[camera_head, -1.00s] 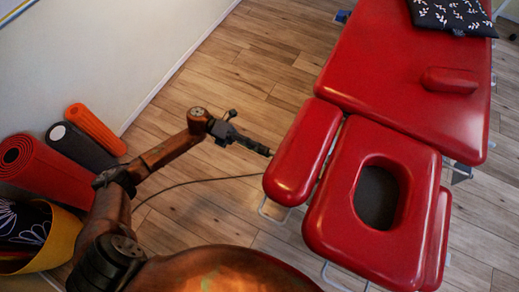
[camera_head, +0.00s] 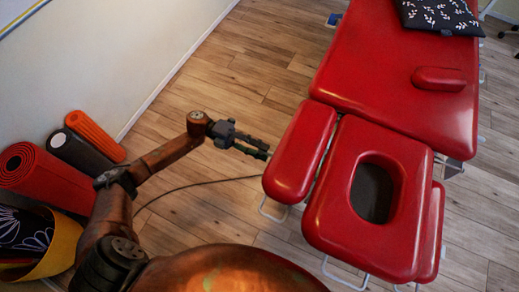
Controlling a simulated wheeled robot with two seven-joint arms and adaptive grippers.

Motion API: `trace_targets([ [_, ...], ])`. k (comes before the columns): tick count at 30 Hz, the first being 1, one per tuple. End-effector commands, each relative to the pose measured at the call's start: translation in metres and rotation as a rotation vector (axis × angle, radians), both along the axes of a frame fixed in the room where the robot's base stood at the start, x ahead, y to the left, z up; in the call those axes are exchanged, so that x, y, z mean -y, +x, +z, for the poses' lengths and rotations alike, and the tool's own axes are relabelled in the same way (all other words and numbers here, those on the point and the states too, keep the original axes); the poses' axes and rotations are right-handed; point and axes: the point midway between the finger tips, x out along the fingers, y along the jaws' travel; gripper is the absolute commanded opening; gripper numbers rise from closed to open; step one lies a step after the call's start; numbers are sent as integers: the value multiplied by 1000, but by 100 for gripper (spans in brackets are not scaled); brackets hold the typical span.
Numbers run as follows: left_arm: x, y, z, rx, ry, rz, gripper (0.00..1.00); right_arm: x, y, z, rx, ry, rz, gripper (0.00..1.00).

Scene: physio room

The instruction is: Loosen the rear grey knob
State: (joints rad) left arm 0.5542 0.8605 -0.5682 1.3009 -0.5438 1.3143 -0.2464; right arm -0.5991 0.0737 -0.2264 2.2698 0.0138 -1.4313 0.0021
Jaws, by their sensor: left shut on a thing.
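My left gripper (camera_head: 264,150) is at the left side of the red treatment table (camera_head: 395,75), with its fingertips close to the left red side pad (camera_head: 300,150). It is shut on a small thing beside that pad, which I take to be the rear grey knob. The knob is too small and too covered by the fingers to make out clearly. My right gripper is not in view.
A red face-hole section (camera_head: 325,215) adjoins the side pad. A patterned black cushion (camera_head: 440,15) lies at the table's far end. Rolled mats (camera_head: 50,175) and a yellow basket (camera_head: 60,245) stand along the left wall. A dark cable crosses the open wooden floor.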

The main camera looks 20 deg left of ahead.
Motion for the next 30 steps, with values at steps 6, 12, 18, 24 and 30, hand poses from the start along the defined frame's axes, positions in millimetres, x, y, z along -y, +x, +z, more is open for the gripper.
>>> trace_targets([
  [6, -2, 2, 0, -1, 2, 6, 14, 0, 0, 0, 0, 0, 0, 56],
  [12, -1, 1, 0, 0, 0, 3, 52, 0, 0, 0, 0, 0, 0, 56],
  [18, 0, 1, 0, 1, 0, 1, 56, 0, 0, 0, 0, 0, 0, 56],
  [24, -3, 1, 0, 0, 1, 1, 56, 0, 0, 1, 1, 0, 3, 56],
  [30, -32, 2, -1, 0, 4, 3, 56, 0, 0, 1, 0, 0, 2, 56],
])
